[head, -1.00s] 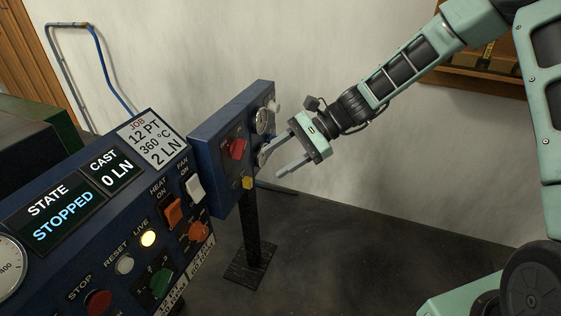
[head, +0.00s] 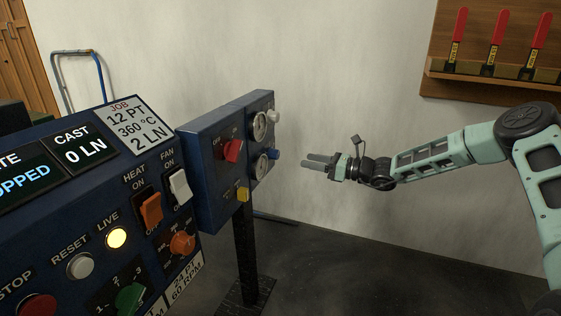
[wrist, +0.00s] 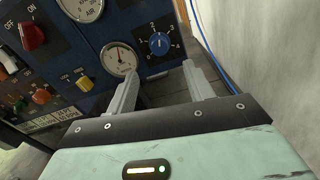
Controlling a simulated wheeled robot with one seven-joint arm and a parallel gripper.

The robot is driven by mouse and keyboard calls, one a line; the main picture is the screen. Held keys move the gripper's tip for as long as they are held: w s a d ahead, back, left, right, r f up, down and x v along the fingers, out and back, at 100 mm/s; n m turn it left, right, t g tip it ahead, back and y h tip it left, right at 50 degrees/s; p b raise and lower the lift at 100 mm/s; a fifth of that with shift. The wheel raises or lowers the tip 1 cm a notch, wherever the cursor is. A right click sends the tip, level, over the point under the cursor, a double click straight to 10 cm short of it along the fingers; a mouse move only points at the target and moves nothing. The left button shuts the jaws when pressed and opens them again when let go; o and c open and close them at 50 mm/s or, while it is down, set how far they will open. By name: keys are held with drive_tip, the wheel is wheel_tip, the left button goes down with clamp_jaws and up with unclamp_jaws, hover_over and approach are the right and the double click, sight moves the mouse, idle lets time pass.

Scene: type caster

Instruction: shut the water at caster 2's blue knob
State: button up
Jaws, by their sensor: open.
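The blue knob (head: 273,153) is at the lower right of the blue panel box on a post, beside a gauge. In the wrist view the blue knob (wrist: 159,43) sits on a dark numbered dial plate, between and beyond my fingers. Its white mark seems to point up, near 2, but it is small. My gripper (head: 305,162) is open and empty, a short gap to the right of the knob and pointing at the panel. In the wrist view its two fingers (wrist: 160,72) are spread wide. Nothing hides the knob.
The panel box (head: 205,185) also carries a red knob (head: 232,150), a yellow knob (head: 243,194), two gauges and a white knob (head: 273,116). The control desk (head: 85,225) stands at the left. A wooden rack (head: 495,75) hangs on the right wall. Floor right of the post is clear.

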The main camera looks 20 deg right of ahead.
sight(278, 155)
drive_tip(key=b+x, duration=0.3)
drive_tip(key=x, duration=0.7)
drive_tip(key=shift+w+a, duration=0.2)
drive_tip(key=shift+a, duration=0.1)
drive_tip(key=c, duration=1)
